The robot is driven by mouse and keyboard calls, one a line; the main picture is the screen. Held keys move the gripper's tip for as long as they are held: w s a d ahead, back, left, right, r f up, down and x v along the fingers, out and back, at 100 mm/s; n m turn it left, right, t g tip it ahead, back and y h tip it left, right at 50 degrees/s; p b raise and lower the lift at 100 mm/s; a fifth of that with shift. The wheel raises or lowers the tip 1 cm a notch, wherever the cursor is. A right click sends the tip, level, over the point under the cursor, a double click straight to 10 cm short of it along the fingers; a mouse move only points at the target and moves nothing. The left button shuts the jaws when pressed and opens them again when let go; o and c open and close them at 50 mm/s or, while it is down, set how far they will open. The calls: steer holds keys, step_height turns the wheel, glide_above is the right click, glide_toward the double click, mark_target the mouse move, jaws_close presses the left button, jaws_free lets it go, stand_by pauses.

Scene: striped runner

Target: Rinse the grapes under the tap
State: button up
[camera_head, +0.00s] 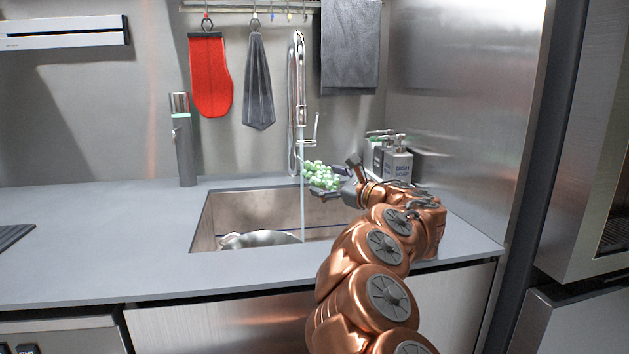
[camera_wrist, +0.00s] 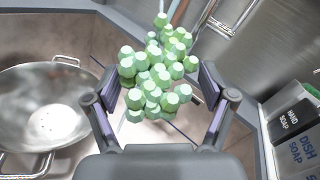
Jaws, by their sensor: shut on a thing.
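A bunch of green grapes (camera_head: 322,176) is at my gripper (camera_head: 335,189), above the right part of the sink (camera_head: 204,236). In the wrist view the grapes (camera_wrist: 152,80) sit between the two fingers of my gripper (camera_wrist: 159,108), which is shut on them. The tap (camera_head: 299,80) stands behind the sink. A thin stream of water (camera_head: 302,205) falls from it into the sink, just left of the grapes or at their left edge. In the wrist view the stream shows at the top, by the far end of the bunch; contact is hard to tell.
A metal colander (camera_head: 262,239) lies in the sink; the wrist view shows it at left (camera_wrist: 42,105). Soap dispensers (camera_head: 397,164) stand at the back right corner. A grey bottle (camera_head: 183,145) stands left of the sink. A red mitt (camera_head: 209,75) and towels hang behind.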

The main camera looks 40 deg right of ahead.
mark_target(321, 182)
steer(key=shift+s+a+b, duration=0.35)
steer(key=shift+s+b, duration=0.05)
steer(key=shift+s, duration=0.4)
steer(key=shift+s+a+b, duration=0.35)
steer(key=shift+s+b, duration=0.05)
steer(key=shift+s, duration=0.4)
steer(key=shift+s+a+b, duration=0.35)
steer(key=shift+s+b, duration=0.05)
steer(key=shift+s, duration=0.4)
steer(key=shift+r, duration=0.15)
steer(key=s+a+r+p, duration=0.1)
steer(key=s+a+r, duration=0.1)
steer(key=s+r, duration=0.1)
steer(key=shift+s+r, duration=0.4)
steer(key=shift+s, duration=0.4)
